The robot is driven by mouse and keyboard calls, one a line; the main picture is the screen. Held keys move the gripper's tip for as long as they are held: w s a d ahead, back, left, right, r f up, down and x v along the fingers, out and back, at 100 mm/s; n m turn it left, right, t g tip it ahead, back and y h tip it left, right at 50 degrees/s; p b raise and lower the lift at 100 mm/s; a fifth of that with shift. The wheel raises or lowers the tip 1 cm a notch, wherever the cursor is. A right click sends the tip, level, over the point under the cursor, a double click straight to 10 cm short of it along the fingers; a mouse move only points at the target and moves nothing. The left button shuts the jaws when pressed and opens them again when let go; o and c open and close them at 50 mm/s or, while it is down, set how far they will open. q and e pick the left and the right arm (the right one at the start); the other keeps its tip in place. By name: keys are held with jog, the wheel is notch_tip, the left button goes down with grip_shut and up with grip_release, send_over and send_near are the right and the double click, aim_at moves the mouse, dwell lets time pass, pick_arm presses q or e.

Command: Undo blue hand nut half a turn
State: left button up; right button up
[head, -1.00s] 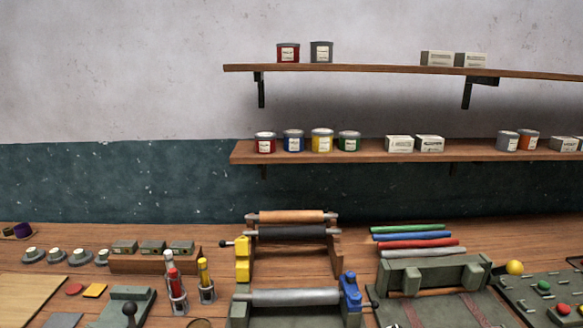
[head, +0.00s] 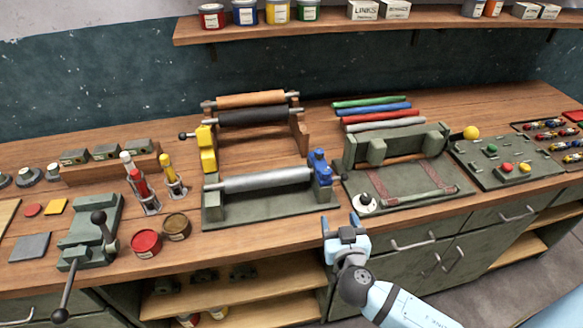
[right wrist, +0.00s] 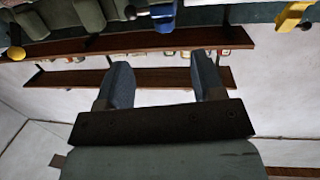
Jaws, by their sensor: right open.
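A blue fitting (head: 320,168), the only blue part on the roller stand, is at the right end of the steel roller (head: 267,180). Its separate parts are too small to tell whether one is the hand nut. My right gripper (head: 345,226) is open and empty, in front of the bench's front edge, nearer me than the blue fitting and slightly right of it. In the right wrist view, its two fingers (right wrist: 163,78) are apart with nothing between them, and the blue fitting (right wrist: 163,16) shows at the top edge. My left gripper is not in view.
A yellow bracket (head: 206,150) with a black-knobbed handle is at the stand's left side. A green press (head: 398,150) and a round white-topped item (head: 364,203) stand to the right. Red and brown tins (head: 146,243) are at the front left. A shelf (head: 330,28) runs above.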

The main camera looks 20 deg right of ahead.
aim_at(327, 175)
jog(key=shift+m+t, duration=0.3)
jog(key=shift+t, duration=0.3)
jog(key=p+x, duration=0.1)
jog(key=x, duration=0.4)
jog(key=r+p+x, duration=0.1)
jog(key=p+x, duration=0.1)
jog(key=x, duration=0.3)
jog(key=r+p+x, duration=0.1)
jog(key=x, duration=0.3)
jog(key=shift+w+p, duration=0.4)
jog(key=shift+w, duration=0.05)
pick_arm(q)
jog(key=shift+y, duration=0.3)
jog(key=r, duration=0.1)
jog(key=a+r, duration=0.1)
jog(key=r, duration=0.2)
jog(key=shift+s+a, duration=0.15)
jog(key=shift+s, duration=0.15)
